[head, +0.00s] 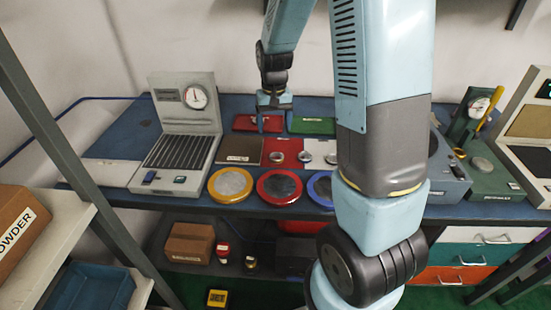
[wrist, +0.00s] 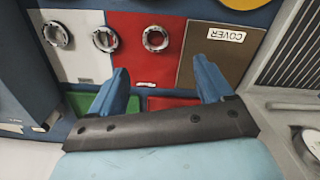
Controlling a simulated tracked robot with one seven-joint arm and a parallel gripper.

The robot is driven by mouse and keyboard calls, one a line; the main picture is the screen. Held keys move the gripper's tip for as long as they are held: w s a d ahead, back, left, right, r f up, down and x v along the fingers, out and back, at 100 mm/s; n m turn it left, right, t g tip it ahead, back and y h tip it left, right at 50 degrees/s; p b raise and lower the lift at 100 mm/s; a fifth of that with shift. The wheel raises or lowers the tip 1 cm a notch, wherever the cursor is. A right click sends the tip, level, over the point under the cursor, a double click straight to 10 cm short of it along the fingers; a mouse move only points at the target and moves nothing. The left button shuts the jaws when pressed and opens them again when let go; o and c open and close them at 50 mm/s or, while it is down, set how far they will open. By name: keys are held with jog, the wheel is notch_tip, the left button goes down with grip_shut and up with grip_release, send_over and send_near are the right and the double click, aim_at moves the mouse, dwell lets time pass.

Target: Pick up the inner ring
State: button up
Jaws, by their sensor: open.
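Three small metal rings lie in a row on coloured mats: one on the red mat (head: 277,156), one at the left edge of the white mat (head: 304,156), one farther right on it (head: 331,158). In the wrist view they are the ring on red (wrist: 155,38), the middle ring (wrist: 105,39) and the ring at left (wrist: 57,34). I cannot tell which is the inner ring; no label on them is readable. My gripper (head: 272,127) is open and empty, above the back of the bench. In the wrist view its fingers (wrist: 161,72) point toward the ring on red, apart from it.
A brown mat marked COVER (head: 238,149) lies left of the red one. A grey dial unit (head: 184,110) stands at left. Round yellow (head: 230,185), red (head: 280,187) and blue-rimmed discs sit along the front edge. Another dial instrument (head: 477,112) stands at right.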

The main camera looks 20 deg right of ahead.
send_over(277, 159)
jog(key=a, duration=0.1)
notch_tip(277, 159, down, 7)
jog(key=shift+r, duration=0.1)
jog(key=f, duration=0.2)
jog(key=d+f, duration=0.1)
jog(key=f, duration=0.1)
jog(key=shift+f, duration=0.65)
jog(key=c, duration=1.2)
